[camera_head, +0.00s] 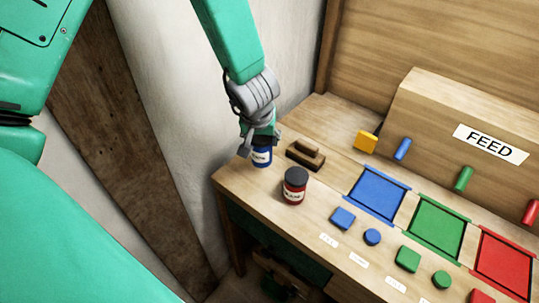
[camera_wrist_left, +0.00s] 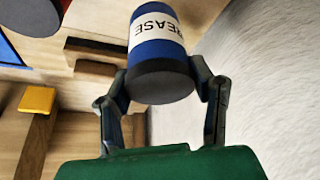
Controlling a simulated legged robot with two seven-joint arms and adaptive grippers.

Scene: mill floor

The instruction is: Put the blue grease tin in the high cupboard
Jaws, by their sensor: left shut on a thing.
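The blue grease tin (camera_head: 261,158) is at the near left corner of the wooden bench, with a white label band. It also shows in the left wrist view (camera_wrist_left: 158,50), dark lid toward my palm and the label reading GREASE. My left gripper (camera_head: 259,146) comes down from above and is shut on the tin, with a finger on each side of it near the lid (camera_wrist_left: 161,84). I cannot tell whether the tin's base touches the bench. No high cupboard shows in either view. My right gripper is not in view.
A red tin (camera_head: 294,186) with a dark lid stands just right of the blue one. Blue, green and red trays (camera_head: 378,192) with coloured blocks, and a box marked FEED (camera_head: 450,120), fill the right side. A wall is close behind my gripper.

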